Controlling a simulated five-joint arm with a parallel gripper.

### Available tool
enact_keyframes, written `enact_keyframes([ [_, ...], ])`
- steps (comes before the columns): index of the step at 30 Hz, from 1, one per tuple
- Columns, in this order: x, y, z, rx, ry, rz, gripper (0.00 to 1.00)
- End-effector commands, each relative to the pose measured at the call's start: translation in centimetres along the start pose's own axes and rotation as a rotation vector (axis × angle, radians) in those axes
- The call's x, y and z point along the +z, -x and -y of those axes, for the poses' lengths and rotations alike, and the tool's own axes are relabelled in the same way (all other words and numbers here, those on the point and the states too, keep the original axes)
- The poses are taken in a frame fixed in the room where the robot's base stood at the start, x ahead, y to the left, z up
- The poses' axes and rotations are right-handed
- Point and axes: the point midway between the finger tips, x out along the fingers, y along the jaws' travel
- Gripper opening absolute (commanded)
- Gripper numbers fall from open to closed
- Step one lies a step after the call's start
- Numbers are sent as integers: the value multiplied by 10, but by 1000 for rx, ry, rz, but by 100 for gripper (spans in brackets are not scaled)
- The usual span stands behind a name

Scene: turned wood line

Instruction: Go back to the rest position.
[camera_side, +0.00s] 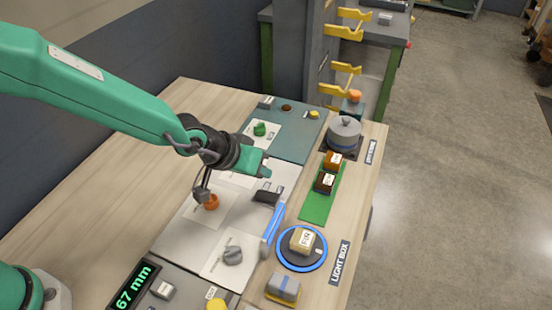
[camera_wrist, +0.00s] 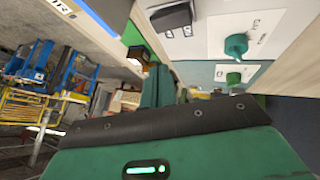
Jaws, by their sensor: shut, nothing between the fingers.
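My gripper (camera_side: 266,167) hangs above the middle of the wooden table in the side view, clear of the pieces below it. Its green jaws are together with nothing seen between them. In the wrist view a green finger (camera_wrist: 158,88) rises behind the dark-edged gripper body. A green piece (camera_side: 260,129) sits on a white card at the back.
A blue-ringed round stand (camera_side: 283,262) carries a labelled block (camera_side: 302,240). A green strip (camera_side: 315,207) bears two small labelled blocks. A grey lidded pot-like thing (camera_side: 344,132) stands at the back right. A display (camera_side: 134,287) reads 67 mm. The table's left side is bare.

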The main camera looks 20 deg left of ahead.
Motion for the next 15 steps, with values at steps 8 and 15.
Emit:
enact_keyframes([
  [8,-1,2,-1,0,0,1,0],
  [15,-3,6,2,-4,0,0,0],
])
